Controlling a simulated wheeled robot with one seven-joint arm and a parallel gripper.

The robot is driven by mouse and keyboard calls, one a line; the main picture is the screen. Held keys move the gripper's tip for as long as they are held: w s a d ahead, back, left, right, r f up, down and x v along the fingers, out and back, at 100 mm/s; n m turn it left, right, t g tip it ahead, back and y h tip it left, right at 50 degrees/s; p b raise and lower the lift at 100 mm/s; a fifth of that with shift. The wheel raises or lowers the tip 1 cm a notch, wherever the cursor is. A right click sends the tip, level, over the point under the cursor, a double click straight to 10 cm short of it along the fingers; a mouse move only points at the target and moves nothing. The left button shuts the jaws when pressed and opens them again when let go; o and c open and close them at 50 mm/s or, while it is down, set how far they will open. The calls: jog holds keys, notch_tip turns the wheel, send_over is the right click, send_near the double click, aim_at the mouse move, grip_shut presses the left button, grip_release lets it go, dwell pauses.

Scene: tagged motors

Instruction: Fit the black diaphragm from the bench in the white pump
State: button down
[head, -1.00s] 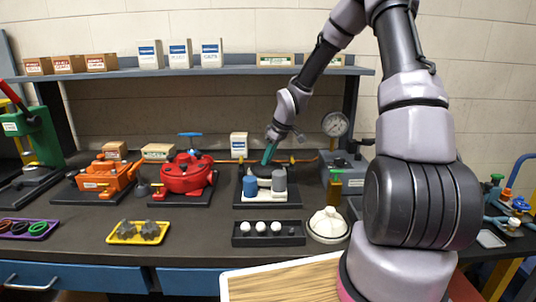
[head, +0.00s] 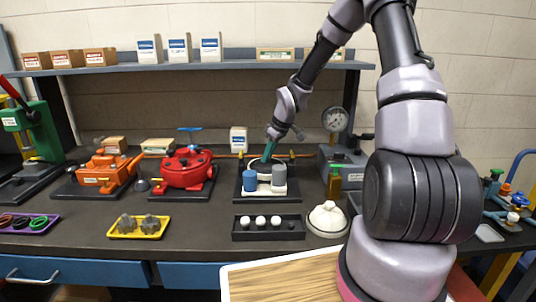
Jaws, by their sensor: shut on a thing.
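The white pump (head: 265,190) stands on a black base plate at the middle of the bench, with a blue and a grey cylinder at its front. My gripper (head: 268,154) points down at the pump from above and behind it, its green fingers shut. The black diaphragm (head: 260,166) shows as a dark disc at the fingertips, at the top of the pump. It looks close to or touching the pump; whether it is seated cannot be told. The cylinders hide part of the pump, and the fingers partly cover the disc.
A black tray (head: 244,235) with white balls and a white dome-shaped part (head: 327,215) lie in front of the pump. The red pump (head: 186,173) stands to the left, and a grey box with a gauge (head: 334,120) to the right. A shelf (head: 230,68) runs behind.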

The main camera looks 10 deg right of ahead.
jog(key=shift+f, duration=0.45)
jog(key=c, duration=0.7)
grip_release()
jog(key=shift+r, duration=3.05)
jog(key=v, duration=1)
jog(key=shift+r, duration=0.4)
